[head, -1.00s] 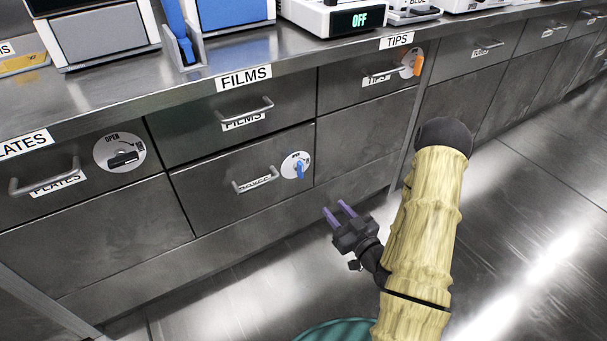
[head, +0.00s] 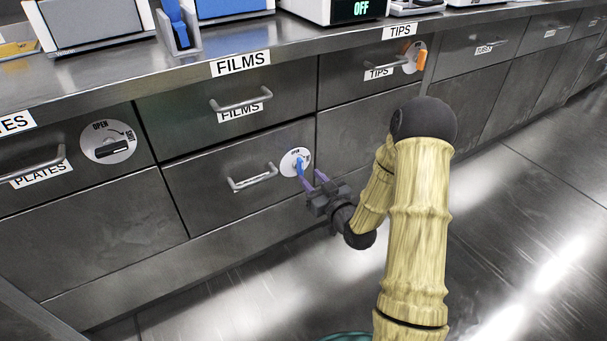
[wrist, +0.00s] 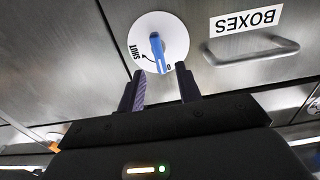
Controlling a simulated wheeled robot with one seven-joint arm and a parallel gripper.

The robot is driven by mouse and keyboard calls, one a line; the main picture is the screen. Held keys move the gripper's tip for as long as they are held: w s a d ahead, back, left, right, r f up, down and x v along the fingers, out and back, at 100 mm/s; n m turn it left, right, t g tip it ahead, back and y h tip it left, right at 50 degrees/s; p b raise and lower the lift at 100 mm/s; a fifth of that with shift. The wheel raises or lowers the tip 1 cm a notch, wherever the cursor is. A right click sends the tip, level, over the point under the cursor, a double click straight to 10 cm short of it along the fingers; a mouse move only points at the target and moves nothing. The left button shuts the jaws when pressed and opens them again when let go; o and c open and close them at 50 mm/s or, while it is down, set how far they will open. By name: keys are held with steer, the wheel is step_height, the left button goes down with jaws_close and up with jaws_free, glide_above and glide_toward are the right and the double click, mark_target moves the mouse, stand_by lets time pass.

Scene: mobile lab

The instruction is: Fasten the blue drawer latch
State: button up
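The blue drawer latch (head: 299,166) is a blue handle on a round white dial (head: 289,160) at the right end of a lower drawer front. In the wrist view the blue latch (wrist: 158,52) shows on its dial, with the word SHUT and an arrow at the dial's lower left. The handle points toward the dial's edge, at the other end of the arrow from SHUT. My gripper (head: 313,179) is close to the dial. In the wrist view its two purple-dark fingers (wrist: 160,82) are spread apart and empty between, with the latch end just beyond and between them.
The latch's drawer has a bar handle (head: 252,178); its BOXES label (wrist: 247,19) shows in the wrist view. A black latch (head: 109,148) is on the PLATES drawer and an orange latch (head: 421,61) on the TIPS drawer. The floor (head: 520,240) is clear.

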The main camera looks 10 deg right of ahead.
mark_target(302, 168)
steer(key=b+x, duration=0.1)
steer(key=x, duration=0.4)
steer(key=shift+b, duration=0.3)
steer(key=shift+c, duration=0.2)
jaws_close()
